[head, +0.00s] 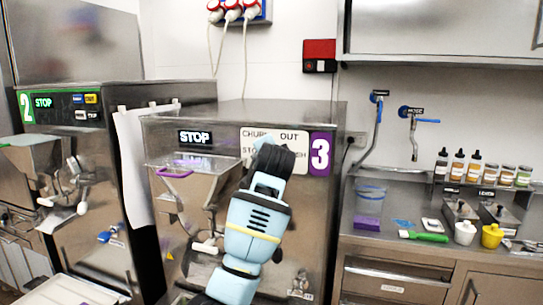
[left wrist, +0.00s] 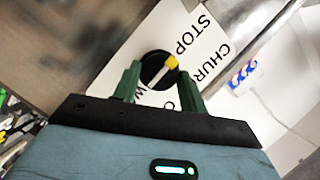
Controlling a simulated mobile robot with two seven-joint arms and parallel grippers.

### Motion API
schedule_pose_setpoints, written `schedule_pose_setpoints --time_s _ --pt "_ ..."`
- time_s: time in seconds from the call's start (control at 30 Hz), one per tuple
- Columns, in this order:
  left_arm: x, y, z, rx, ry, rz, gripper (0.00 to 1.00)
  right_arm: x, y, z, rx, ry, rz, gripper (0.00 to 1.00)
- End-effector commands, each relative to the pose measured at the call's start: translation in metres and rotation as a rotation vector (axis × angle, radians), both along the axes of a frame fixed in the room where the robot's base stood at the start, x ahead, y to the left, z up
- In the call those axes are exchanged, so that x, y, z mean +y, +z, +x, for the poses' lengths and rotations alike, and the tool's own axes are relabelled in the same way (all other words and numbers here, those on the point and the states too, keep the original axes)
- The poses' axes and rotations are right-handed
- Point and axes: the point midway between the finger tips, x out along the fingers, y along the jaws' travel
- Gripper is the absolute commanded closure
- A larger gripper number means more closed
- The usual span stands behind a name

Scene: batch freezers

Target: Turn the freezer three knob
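Freezer three (head: 321,154) is the steel machine in the middle of the head view, with a purple "3" label and a white panel (head: 262,137) lettered CHURN, OUT and STOP. Its knob is hidden behind my arm there. In the left wrist view the round black knob (left wrist: 151,62) with a yellow pointer sits on the white lettered panel. My left gripper (left wrist: 160,75) is open, its two green fingers on either side of the knob; I cannot tell whether they touch it. My left arm covers the gripper in the head view. My right gripper is not in view.
Freezer two (head: 62,100) stands to the left. A counter (head: 400,265) on the right holds bottles, a clear tub (head: 370,193), a green-handled tool (head: 423,237) and a yellow pot (head: 492,236).

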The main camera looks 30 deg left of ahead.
Motion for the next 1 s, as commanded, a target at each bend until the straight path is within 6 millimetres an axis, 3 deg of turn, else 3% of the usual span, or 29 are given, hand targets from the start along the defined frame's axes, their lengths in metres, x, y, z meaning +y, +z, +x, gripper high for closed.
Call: schedule_pose_setpoints --time_s 0.03,0.17,0.57,1.0 --pt "0.002 0.007 -0.001 -0.015 0.002 0.003 0.52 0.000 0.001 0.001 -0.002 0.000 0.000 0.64" --pt "0.002 0.006 -0.001 -0.012 0.001 0.002 0.37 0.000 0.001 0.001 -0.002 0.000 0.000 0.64" --pt "-0.004 0.003 -0.006 -0.006 -0.001 0.002 0.37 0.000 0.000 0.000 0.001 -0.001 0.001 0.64" --pt "-0.034 0.016 -0.053 -0.009 0.001 0.001 0.37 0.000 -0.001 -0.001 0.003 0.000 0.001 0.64"
